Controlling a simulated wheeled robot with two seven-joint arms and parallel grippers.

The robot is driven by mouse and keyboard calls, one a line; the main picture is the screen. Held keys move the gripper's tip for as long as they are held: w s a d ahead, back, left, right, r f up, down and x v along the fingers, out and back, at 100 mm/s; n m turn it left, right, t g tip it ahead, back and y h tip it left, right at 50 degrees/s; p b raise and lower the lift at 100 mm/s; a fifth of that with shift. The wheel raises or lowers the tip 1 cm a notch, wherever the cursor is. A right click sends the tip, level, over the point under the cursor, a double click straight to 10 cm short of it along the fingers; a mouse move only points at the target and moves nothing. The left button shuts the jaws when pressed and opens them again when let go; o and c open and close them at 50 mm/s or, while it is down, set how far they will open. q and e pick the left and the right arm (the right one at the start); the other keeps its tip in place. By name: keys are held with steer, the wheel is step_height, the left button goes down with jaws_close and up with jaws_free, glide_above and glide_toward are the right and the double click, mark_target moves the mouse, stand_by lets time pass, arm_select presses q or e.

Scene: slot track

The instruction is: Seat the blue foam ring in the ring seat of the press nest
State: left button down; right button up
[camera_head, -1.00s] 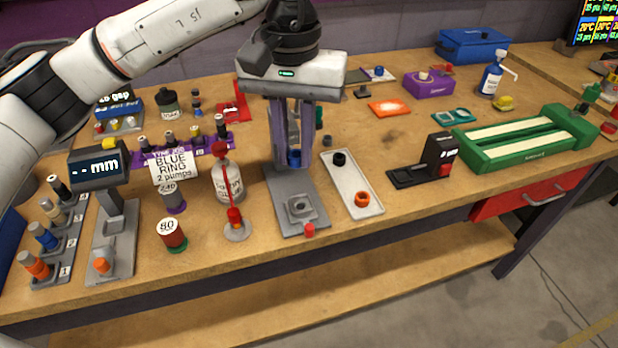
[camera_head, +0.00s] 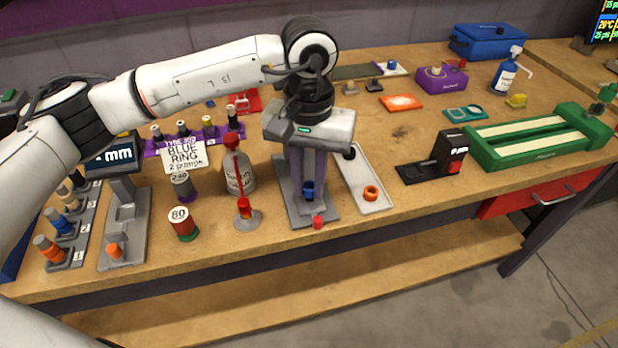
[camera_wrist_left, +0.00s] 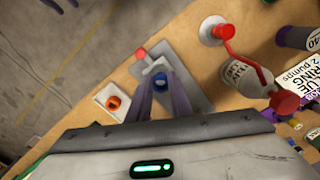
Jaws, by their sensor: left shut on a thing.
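My left gripper (camera_head: 307,179) points down and is shut on the blue foam ring (camera_head: 308,190). The ring shows between the purple fingers in the left wrist view (camera_wrist_left: 160,83). The press nest (camera_head: 329,213) is a grey plate with a red knob (camera_head: 318,222) at its front end. The gripper and blue ring are over the nest and hide most of its ring seat in the head view. The raised grey seat block (camera_wrist_left: 155,66) partly shows beside the ring in the wrist view. I cannot tell whether the ring touches the seat.
A white tray (camera_head: 379,207) with an orange ring (camera_head: 371,193) and a black ring (camera_head: 349,152) lies close on the right. A black device (camera_head: 449,155) stands farther right.

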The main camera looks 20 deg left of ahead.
arm_select(q)
steer(key=shift+f+b, duration=0.65)
steer(key=shift+b, duration=0.1)
steer(key=c, duration=1.6)
jaws_free()
